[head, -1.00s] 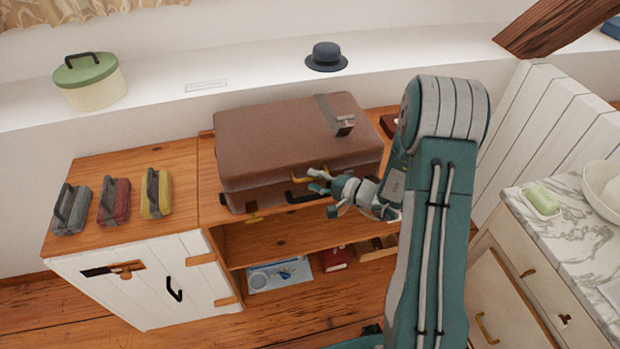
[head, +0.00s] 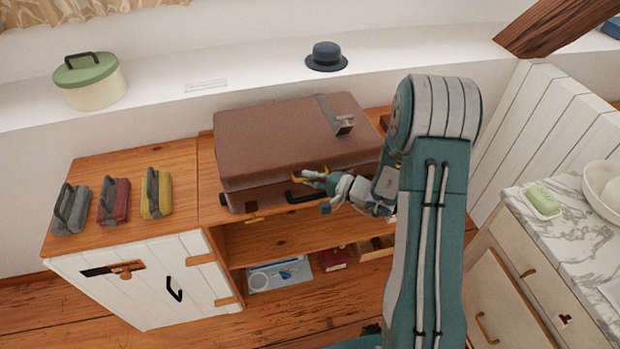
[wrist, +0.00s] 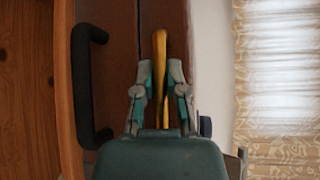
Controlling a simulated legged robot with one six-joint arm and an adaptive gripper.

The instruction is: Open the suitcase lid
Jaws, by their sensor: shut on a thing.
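The brown suitcase (head: 265,145) lies on the wooden cabinet, with its lid (head: 290,130) lying over the base; I cannot tell whether there is a small gap at the front seam. A black carrying handle (wrist: 85,90) is on its front; it also shows in the head view (head: 297,196). My gripper (head: 318,188) is at the front of the suitcase, right of that handle. In the wrist view my gripper (wrist: 160,72) is shut on a yellow brass pull (wrist: 160,50), which stands between the fingers. The fingers partly hide the pull.
A dark hat (head: 326,56) and a green-lidded pot (head: 92,85) stand on the ledge behind. A marble-topped counter (head: 565,230) is at right.

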